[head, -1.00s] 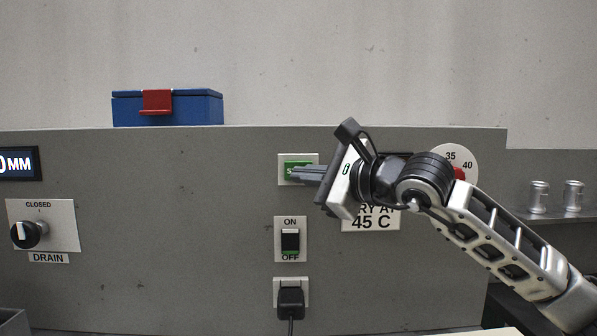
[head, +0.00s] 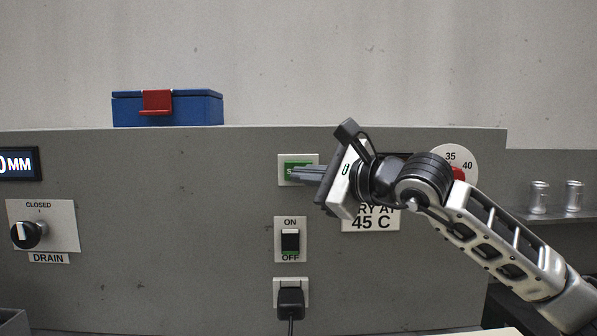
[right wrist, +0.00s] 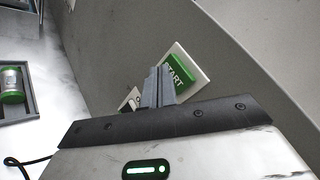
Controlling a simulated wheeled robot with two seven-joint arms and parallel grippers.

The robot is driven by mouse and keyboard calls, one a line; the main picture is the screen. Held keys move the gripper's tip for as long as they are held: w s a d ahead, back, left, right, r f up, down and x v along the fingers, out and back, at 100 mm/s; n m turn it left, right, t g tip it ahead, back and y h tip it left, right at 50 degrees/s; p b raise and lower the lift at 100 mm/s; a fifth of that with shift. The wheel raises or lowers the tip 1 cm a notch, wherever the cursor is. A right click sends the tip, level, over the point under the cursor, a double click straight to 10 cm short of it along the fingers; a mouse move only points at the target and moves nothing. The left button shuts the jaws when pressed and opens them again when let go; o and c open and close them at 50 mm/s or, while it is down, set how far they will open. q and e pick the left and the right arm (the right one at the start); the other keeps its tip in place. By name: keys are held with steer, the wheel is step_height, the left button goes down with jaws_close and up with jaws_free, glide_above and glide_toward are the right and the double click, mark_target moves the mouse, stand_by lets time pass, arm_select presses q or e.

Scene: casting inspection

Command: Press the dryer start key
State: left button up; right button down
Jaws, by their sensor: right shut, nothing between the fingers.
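The green start key (head: 294,166) sits on a white plate (head: 284,180) on the grey panel in the head view. My right gripper (head: 295,173) is shut and empty, with its fingertips in front of the lower part of the key. My left gripper is out of view.
Below the key are an ON/OFF rocker switch (head: 290,240) and a plugged-in black plug (head: 290,301). A "45 C" sign (head: 371,223) and a dial (head: 452,155) are partly behind my right arm. A drain knob (head: 28,235) is at left; a blue box (head: 195,107) stands on top.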

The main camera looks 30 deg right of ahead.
steer(key=shift+w+d, duration=0.1)
steer(key=shift+w, duration=0.15)
steer(key=shift+w+d, duration=0.2)
steer(key=shift+w, duration=0.1)
stand_by(0.6)
stand_by(0.4)
steer(key=shift+s+a+b, duration=0.4)
steer(key=shift+s+b, duration=0.1)
steer(key=shift+s, duration=0.15)
steer(key=shift+s, duration=0.1)
